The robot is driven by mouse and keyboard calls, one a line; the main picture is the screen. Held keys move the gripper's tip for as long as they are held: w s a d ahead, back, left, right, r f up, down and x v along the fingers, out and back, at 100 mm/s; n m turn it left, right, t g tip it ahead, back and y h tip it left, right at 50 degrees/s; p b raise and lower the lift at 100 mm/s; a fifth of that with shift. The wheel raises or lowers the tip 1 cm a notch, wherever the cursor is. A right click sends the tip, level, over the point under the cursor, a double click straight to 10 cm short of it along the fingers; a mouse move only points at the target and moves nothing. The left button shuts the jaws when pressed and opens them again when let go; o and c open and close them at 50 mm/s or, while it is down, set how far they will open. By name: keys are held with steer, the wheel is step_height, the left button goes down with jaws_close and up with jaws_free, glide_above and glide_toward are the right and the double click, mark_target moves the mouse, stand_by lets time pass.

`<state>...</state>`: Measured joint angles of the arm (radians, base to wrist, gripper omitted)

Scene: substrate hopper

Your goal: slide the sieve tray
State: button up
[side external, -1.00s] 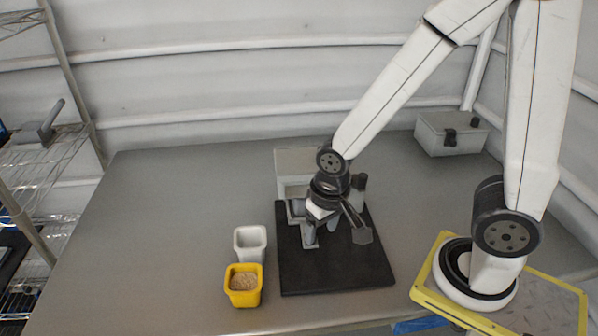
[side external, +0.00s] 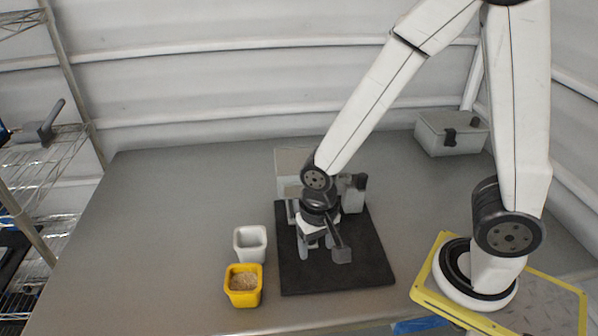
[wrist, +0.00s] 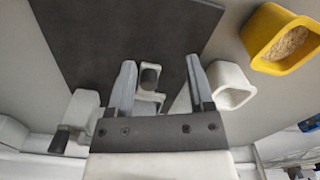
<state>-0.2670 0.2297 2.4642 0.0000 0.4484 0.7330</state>
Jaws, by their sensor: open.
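The hopper stand (side external: 293,160) is a pale upright unit at the back of a black base board (side external: 335,275), partly hidden by my gripper (side external: 322,252). In the wrist view, my gripper (wrist: 161,62) is open, its two grey fingers pointing over the board. A small pale part with a dark knob (wrist: 150,76) shows between the fingers, apparently not gripped. I cannot tell for sure whether it is the sieve tray's handle. Another pale block with a dark knob (wrist: 82,108) is left of the fingers; it shows right of my gripper in the side view (side external: 354,190).
A white empty cup (side external: 250,243) and a yellow cup of grainy substrate (side external: 243,286) stand left of the board. A grey case (side external: 452,133) sits at the back right. The table's left side is clear.

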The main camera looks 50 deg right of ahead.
steer(key=w+d, duration=0.5)
steer(key=d, duration=0.1)
steer(key=shift+w, duration=0.3)
steer(key=shift+a+f, duration=0.1)
steer(key=shift+f, duration=2.4)
steer(key=c, duration=0.8)
